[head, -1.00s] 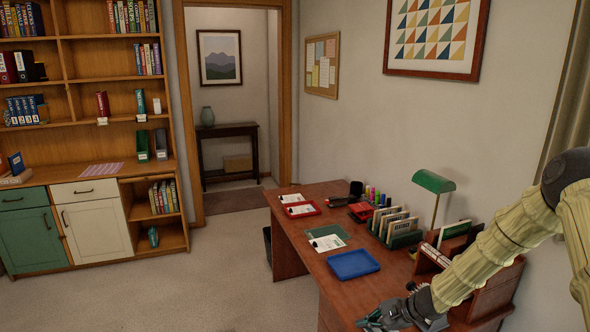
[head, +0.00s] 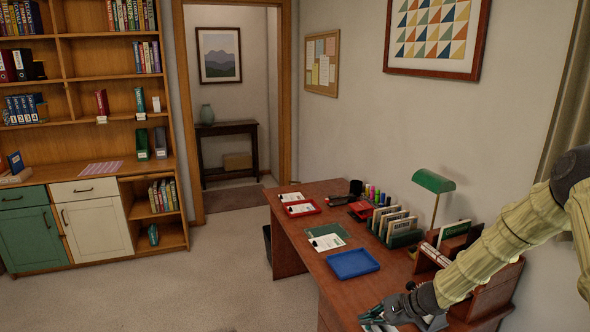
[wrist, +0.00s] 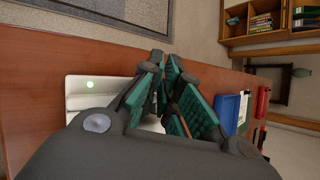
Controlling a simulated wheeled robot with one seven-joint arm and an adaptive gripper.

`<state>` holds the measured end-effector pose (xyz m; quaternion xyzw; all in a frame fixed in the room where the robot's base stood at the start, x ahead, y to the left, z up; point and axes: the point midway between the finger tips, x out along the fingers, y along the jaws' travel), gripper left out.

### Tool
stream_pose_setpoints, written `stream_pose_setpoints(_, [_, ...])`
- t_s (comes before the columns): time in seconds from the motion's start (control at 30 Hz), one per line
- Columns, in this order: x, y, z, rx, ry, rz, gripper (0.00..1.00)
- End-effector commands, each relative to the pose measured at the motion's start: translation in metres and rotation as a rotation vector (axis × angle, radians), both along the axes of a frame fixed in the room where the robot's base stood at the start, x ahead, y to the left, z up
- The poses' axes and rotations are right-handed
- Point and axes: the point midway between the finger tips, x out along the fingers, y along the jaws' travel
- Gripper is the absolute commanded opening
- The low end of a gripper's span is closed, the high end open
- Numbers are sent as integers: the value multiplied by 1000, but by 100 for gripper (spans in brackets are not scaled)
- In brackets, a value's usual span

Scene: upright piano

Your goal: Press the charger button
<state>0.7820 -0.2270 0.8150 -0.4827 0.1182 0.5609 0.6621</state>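A white, flat, ridged device (wrist: 78,103) lies on the desk in the wrist view, partly hidden behind my gripper; I take it to be the charger. A small round pale-green lit spot (wrist: 90,85) shows on it, to the left of my fingers. My gripper (wrist: 165,62) has its green-padded fingers drawn together at the tips, with nothing seen held between them. In the head view my gripper (head: 372,320) is low over the near end of the desk. I cannot tell whether the fingertips touch anything.
The wooden desk (head: 318,262) holds a blue tray (head: 352,263), a red tray (head: 301,209), a file rack with books (head: 395,226) and a green lamp (head: 433,182). A wooden organizer (head: 490,290) stands close to my arm. Open floor (head: 215,275) lies left of the desk.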

Motion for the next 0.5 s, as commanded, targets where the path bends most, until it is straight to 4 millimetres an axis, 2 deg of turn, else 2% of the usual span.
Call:
stream_pose_setpoints(0.03, [3, -7, 5, -10, -4, -8, 0])
stream_pose_setpoints(0.5, [2, 2, 43, -3, -3, 4, 0])
